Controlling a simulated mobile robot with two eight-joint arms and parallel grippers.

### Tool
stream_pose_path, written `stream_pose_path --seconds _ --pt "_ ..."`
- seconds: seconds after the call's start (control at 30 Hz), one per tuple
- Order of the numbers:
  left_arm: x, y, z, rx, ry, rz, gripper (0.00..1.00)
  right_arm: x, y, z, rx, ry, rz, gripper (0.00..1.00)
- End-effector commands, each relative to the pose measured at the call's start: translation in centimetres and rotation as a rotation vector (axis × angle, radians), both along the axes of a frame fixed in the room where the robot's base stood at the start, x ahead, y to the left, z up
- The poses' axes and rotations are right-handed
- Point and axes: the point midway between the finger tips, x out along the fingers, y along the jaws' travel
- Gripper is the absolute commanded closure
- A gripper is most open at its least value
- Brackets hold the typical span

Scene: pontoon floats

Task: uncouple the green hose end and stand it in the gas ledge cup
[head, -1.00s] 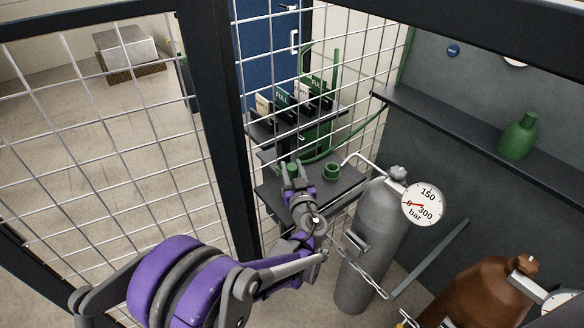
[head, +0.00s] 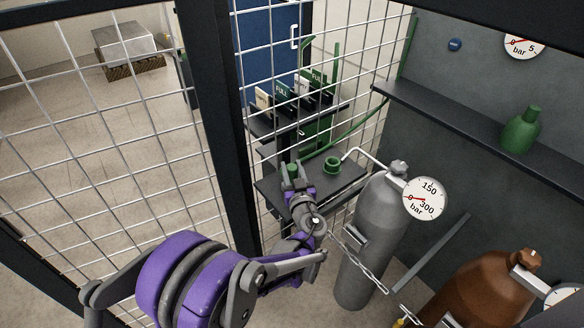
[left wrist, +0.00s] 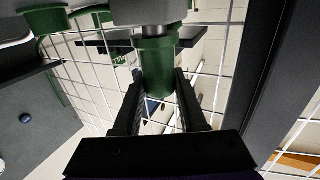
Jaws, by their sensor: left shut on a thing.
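My left gripper (head: 292,178) is at the left part of the dark ledge (head: 345,183), shut on the green hose end (head: 292,169). In the left wrist view the green hose end (left wrist: 157,65) sits between the two fingers (left wrist: 158,100), with a grey metal piece against it at the top. I cannot tell whether they are still joined. A green cup (head: 332,165) stands on the ledge to the right of the gripper. A green hose (head: 345,136) runs behind the ledge up to the right. My right gripper is not in view.
A grey cylinder (head: 372,240) with a gauge (head: 425,199) and chain stands right of my arm. A brown cylinder (head: 485,290) is at lower right. Wire mesh (head: 270,120) and a dark post (head: 222,150) are close at left. Several sign cards (head: 283,92) stand on a shelf behind.

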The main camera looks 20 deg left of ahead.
Motion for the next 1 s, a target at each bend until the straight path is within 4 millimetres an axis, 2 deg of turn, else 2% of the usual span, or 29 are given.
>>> stream_pose_path --seconds 0.33,0.37,0.53,0.87,1.0 --pt "0.0 0.0 -0.9 0.001 0.0 0.0 1.0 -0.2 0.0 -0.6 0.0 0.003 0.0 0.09" --pt "0.0 0.0 -0.9 0.0 0.0 0.0 0.54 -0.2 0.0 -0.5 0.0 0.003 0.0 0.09" --pt "0.0 0.0 -0.8 0.0 0.0 0.0 0.24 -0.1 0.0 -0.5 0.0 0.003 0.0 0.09" --pt "-0.2 -0.1 -0.8 0.0 0.0 -0.001 0.24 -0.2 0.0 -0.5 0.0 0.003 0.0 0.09" --pt "-1.7 -0.9 -0.9 -0.001 0.0 -0.002 0.24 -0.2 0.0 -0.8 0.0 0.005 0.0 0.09"
